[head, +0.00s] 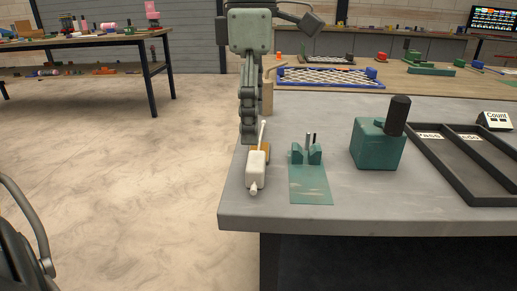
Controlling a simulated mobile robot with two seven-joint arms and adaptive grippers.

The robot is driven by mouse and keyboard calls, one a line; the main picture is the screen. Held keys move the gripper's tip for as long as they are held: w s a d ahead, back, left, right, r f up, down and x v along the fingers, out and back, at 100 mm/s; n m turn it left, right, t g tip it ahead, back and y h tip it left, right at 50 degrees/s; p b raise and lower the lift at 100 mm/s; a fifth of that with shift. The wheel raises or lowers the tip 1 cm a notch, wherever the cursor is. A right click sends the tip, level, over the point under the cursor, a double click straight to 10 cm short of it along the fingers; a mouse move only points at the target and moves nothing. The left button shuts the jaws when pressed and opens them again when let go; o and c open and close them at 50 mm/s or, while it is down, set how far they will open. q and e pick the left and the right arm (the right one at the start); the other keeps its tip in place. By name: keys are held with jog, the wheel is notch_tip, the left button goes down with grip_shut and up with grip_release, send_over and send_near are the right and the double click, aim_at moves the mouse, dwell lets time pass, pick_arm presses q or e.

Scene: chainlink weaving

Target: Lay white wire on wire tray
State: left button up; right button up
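No piece in view is plainly a white wire. A thin white rod (262,133) stands up behind a white, bottle-shaped block (256,169) at the near left of the grey table; whether they join is unclear. An orange piece (266,146) shows beside the block. I cannot pick out a wire tray for certain. A black tray with two long compartments and white labels (465,176) lies at the right of the table. Neither gripper can be made out. A dark curved part at the lower left edge may be mine.
The grey table (330,222) has a clear front strip. A green plate fixture (310,180) and a green block with a black handle (378,148) stand on it. A tall grey-green machine (249,95) rises behind. Blue-framed mesh (325,77) lies on a rear bench.

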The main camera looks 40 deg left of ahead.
aim_at(256, 159)
pick_arm(q)
jog(key=shift+w+a, duration=0.15)
jog(key=shift+w, duration=0.1)
jog(key=shift+w+f, duration=0.1)
jog(key=shift+f, duration=0.15)
jog(key=f, duration=0.7)
jog(key=shift+w, duration=0.3)
jog(key=c, duration=1.3)
